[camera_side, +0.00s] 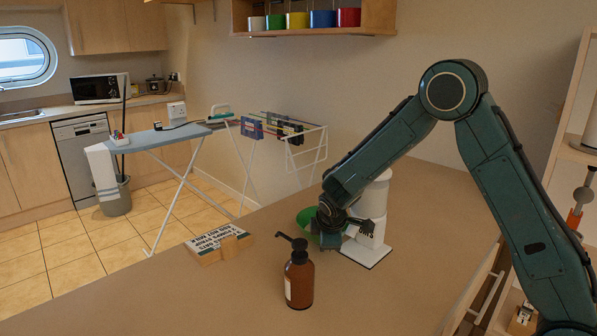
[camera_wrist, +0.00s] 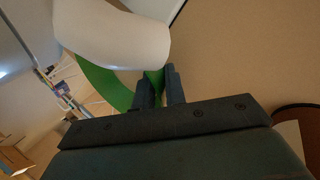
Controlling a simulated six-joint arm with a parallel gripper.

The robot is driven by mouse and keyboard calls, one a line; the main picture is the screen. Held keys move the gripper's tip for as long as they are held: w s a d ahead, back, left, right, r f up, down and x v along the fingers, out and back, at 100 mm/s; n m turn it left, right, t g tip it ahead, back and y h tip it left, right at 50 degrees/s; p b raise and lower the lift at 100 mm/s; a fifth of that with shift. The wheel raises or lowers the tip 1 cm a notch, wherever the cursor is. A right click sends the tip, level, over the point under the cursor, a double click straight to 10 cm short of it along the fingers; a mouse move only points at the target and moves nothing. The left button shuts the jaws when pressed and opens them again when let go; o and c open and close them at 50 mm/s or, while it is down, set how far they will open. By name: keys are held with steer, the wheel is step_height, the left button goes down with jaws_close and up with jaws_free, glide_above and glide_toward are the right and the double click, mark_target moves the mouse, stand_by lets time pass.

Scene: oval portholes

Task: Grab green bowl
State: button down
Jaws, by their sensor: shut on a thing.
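The green bowl (camera_side: 306,217) is on the far side of my gripper in the side view, just left of a white appliance; the arm hides much of it. In the wrist view the green bowl (camera_wrist: 104,84) shows as a curved green band running down to the fingers. My gripper (camera_wrist: 160,84) is shut on the bowl's rim, with the green wall between its two dark fingers. In the side view my gripper (camera_side: 330,238) is low near the counter. I cannot tell whether the bowl touches the counter.
The white appliance (camera_side: 372,210) stands close to the bowl, and its white rounded part (camera_wrist: 115,34) covers some of it in the wrist view. A brown pump bottle (camera_side: 299,280) stands in front. A wooden block with a lettered top (camera_side: 219,243) lies left.

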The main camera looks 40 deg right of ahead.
steer(key=a, duration=0.3)
steer(key=shift+a, duration=0.35)
step_height(320, 180, up, 14)
steer(key=shift+d, duration=0.2)
